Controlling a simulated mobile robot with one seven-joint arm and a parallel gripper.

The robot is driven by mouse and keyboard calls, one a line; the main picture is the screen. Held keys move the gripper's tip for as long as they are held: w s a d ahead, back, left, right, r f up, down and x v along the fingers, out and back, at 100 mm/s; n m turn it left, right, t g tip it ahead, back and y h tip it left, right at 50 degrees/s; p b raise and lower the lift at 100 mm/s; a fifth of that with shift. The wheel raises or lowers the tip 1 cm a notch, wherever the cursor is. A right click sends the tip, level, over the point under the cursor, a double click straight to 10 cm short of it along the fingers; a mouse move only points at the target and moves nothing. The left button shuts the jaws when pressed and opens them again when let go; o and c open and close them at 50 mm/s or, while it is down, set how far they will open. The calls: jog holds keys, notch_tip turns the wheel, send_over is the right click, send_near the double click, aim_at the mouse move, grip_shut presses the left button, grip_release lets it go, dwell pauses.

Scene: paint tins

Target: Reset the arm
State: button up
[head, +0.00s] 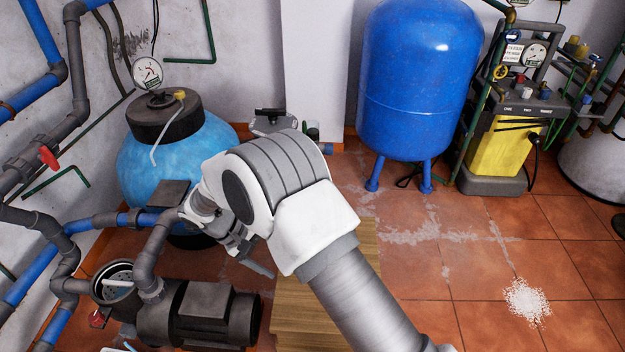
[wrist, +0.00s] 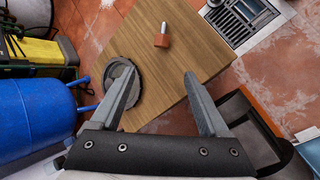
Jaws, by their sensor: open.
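My arm reaches up and left across the middle of the head view, bent at a white and grey joint. My gripper (head: 258,267) points down beside the wooden top, mostly hidden behind the arm. In the wrist view my gripper (wrist: 159,72) is open, its two grey fingers wide apart with nothing between them. Below is a wooden top (wrist: 195,60), which also shows partly behind my arm in the head view (head: 300,320). A round dark grey dish or lid (wrist: 112,72) lies by the left finger, partly covered by it. A small orange-brown padlock-like object (wrist: 162,40) lies beyond the fingertips.
A light blue tank (head: 150,155) and a dark pump (head: 205,315) with pipes stand at the left. A tall blue tank (head: 415,80) and a yellow machine (head: 497,145) stand at the back. White powder (head: 526,300) lies on open tiled floor at the right.

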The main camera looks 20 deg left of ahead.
jog(key=w+d+r+m+g+y, duration=0.1)
jog(key=w+d+r+m+y, duration=0.1)
jog(key=d+r, duration=0.8)
jog(key=w+d+r+m+y, duration=0.2)
jog(key=d+r+m, duration=0.1)
jog(key=d+r, duration=0.8)
jog(key=s+d+r+m+t+y, duration=0.25)
jog(key=s+d+r, duration=0.25)
jog(key=s+d, duration=0.3)
jog(key=s+d+r+m+t+y, duration=0.1)
jog(key=s+d+r+m+t, duration=0.15)
jog(key=s+d+r, duration=0.4)
notch_tip(320, 180, up, 20)
jog(key=d+p, duration=0.1)
jog(key=p, duration=2)
jog(key=shift+s+g, duration=0.4)
jog(key=shift+s, duration=0.05)
